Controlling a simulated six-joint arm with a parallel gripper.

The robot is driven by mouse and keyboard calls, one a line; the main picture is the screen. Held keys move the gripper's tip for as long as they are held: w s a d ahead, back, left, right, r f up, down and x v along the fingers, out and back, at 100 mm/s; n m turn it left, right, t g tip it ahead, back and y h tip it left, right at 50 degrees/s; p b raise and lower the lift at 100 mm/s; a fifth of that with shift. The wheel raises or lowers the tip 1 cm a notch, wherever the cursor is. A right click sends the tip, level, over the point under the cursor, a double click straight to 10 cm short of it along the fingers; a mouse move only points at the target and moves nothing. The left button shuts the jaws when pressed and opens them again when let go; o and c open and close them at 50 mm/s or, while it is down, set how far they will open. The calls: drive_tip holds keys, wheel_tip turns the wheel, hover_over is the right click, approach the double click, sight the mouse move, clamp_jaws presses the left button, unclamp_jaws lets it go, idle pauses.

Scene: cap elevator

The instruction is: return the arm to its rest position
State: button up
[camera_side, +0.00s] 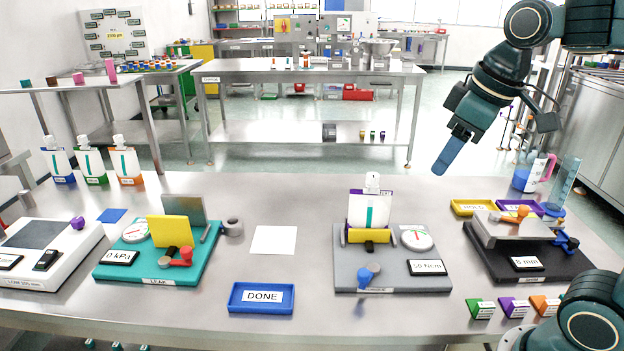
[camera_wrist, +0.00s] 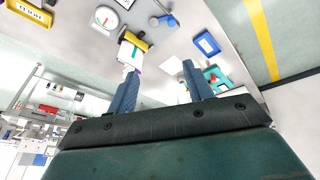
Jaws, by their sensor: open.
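My gripper (camera_side: 445,166) is raised above the back edge of the bench at the right in the side view, pointing down and to the left. It touches nothing there. In the wrist view its two blue fingers (camera_wrist: 160,86) stand apart with nothing between them. A white pouch with a teal stripe and a white cap (camera_side: 370,212) stands upright in the grey station (camera_side: 345,275), behind its yellow block. The station's display reads about 50 N·cm.
A blue DONE tray (camera_side: 262,313) and a white square (camera_side: 273,240) lie mid-bench. A teal LEAK station (camera_side: 205,262) stands left, a black station (camera_side: 565,263) right. Several capped pouches (camera_side: 90,165) stand back left. Clear cylinder (camera_side: 566,178) and pink-handled jug (camera_side: 530,178) stand back right.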

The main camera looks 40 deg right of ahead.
drive_tip(key=s+a+f+m+t, duration=0.1)
drive_tip(key=s+a+f+m, duration=0.1)
drive_tip(key=s+f, duration=0.3)
drive_tip(key=s, duration=0.3)
drive_tip(key=shift+f, duration=0.15)
drive_tip(key=o, duration=0.9)
drive_tip(key=shift+w+d, duration=0.1)
drive_tip(key=shift+o, duration=0.9)
drive_tip(key=shift+w+d+r, duration=0.1)
drive_tip(key=shift+w+r, duration=0.05)
drive_tip(key=shift+r, duration=0.1)
drive_tip(key=w+d+r+n+g, duration=0.2)
drive_tip(key=w+d+n+g, duration=0.3)
drive_tip(key=w+d+n, duration=0.3)
drive_tip(key=w+d, duration=0.4)
drive_tip(key=d, duration=0.3)
drive_tip(key=shift+r+n, duration=0.15)
drive_tip(key=shift+n, duration=0.15)
drive_tip(key=shift+d, duration=0.1)
wheel_tip(320, 180, down, 10)
drive_tip(key=shift+r, duration=0.1)
